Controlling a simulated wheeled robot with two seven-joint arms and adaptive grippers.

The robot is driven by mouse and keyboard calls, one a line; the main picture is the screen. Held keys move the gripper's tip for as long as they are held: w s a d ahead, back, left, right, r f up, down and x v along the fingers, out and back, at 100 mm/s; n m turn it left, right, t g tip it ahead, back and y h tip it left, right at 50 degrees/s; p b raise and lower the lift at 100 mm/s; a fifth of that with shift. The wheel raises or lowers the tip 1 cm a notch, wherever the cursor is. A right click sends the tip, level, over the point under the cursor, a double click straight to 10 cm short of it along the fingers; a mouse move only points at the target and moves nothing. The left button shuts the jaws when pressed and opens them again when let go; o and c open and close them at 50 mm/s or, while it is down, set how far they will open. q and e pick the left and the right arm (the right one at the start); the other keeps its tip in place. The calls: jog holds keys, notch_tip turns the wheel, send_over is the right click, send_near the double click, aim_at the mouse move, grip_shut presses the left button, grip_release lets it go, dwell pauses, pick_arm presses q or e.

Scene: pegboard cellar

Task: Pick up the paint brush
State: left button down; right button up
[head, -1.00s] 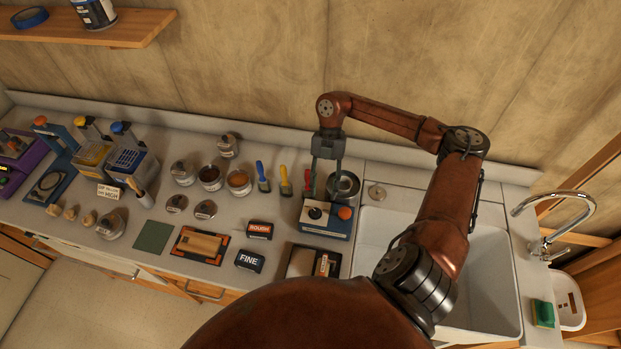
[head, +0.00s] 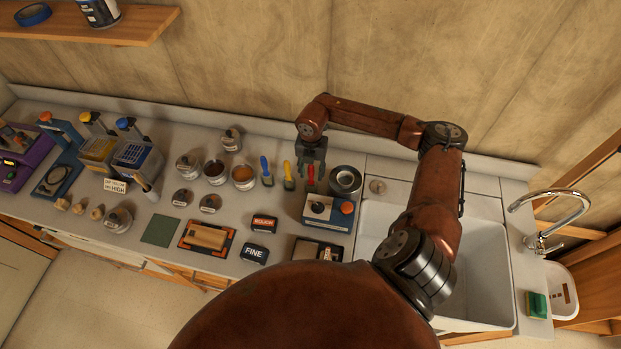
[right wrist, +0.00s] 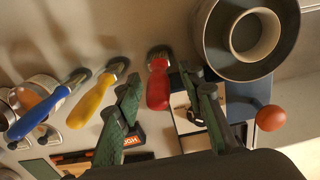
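Three upright brush-like tools stand in a row on the counter: one with a blue handle (head: 265,168), one yellow (head: 287,172) and one red (head: 311,174). They also show in the right wrist view as blue (right wrist: 38,112), yellow (right wrist: 90,100) and red (right wrist: 158,88). Their lower ends look dark and bristly; which is the paint brush I cannot tell. My right gripper (head: 312,168) is open above the red one. In the right wrist view the red handle lies between the spread fingers (right wrist: 160,80), with gaps on both sides. My left gripper is out of view.
A grey ring-shaped roll (head: 346,181) and a blue box with an orange knob (head: 326,214) stand close to the red handle. Open cans (head: 242,177) stand left of the blue one. A white sink (head: 478,265) lies to the right.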

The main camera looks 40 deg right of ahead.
aim_at(311, 178)
notch_tip(311, 178, down, 4)
jog(key=shift+r+p, duration=0.25)
jog(key=shift+p, duration=0.1)
jog(key=shift+c, duration=0.4)
grip_shut()
